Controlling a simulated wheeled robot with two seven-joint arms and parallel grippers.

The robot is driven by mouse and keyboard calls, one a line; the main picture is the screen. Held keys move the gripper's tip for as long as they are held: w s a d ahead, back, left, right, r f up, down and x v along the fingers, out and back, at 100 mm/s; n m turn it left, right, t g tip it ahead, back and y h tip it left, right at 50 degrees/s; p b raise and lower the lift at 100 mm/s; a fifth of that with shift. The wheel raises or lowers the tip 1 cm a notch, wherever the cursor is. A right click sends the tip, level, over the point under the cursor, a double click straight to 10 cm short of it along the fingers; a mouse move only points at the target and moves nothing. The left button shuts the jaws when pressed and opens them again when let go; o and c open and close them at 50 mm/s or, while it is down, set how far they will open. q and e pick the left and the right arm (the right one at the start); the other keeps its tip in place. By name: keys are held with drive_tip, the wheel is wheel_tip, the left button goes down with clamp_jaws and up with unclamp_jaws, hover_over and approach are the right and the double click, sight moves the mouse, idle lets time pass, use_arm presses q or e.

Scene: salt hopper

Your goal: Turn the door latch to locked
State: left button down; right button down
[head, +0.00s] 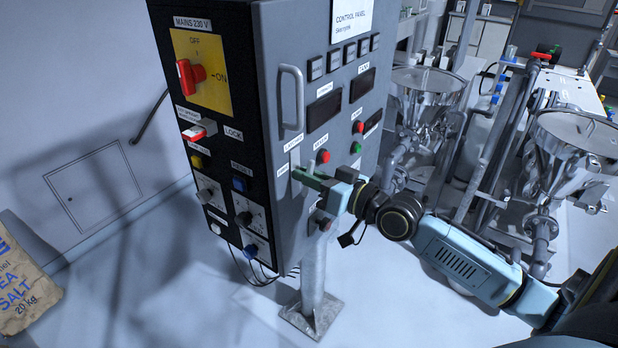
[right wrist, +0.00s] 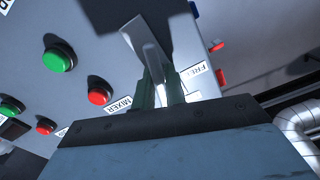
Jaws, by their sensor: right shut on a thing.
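The door latch (head: 296,158) is a small grey lever on the front door of the dark control cabinet (head: 232,60). A label that seems to read LOCKED (head: 293,142) is just above it, and the FREE label (head: 283,170) is at its lower left. My right gripper (head: 306,178) is shut on the latch. In the right wrist view the grey lever (right wrist: 148,42) sticks out from between the green fingers (right wrist: 160,88), and the FREE label (right wrist: 195,72) is beside them. The visible part of the lever points up in the head view. My left gripper is not in view.
A door handle (head: 291,98) is above the latch. A red button (head: 323,156) and other buttons are close to my right gripper. A red rotary switch (head: 190,76) is on the cabinet's side. Steel hoppers (head: 425,95) stand behind at right. A salt sack (head: 22,285) lies at lower left.

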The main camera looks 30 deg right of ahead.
drive_tip(key=shift+r+n+p, duration=0.1)
drive_tip(key=shift+n+p, duration=0.25)
drive_tip(key=shift+n, duration=1.35)
drive_tip(key=shift+a, duration=0.1)
drive_tip(key=c, duration=1.5)
unclamp_jaws()
drive_tip(key=shift+s, duration=0.1)
drive_tip(key=shift+b+v, duration=0.3)
drive_tip(key=shift+v, duration=6.35)
